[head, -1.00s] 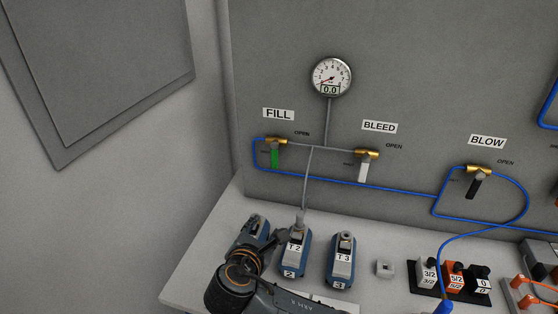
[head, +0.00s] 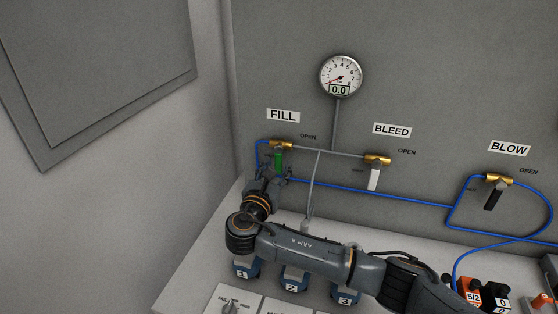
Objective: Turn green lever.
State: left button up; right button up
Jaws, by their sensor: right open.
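The green lever (head: 278,160) hangs downward from the brass FILL valve (head: 276,145) on the grey wall panel. My right gripper (head: 272,172) is raised at the lever's lower part, with its fingers open around or just beside it; I cannot tell whether they touch it. The gripper hides the lever's lower end. The gauge (head: 341,76) above reads 0.0. My left gripper is not in view.
The BLEED valve's white lever (head: 374,179) and the BLOW valve's black lever (head: 493,199) are to the right. Blue tubing (head: 400,199) runs along the panel. Blue numbered units (head: 293,283) stand on the bench below my right arm.

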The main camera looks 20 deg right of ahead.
jog(key=shift+x, duration=1.35)
grip_shut()
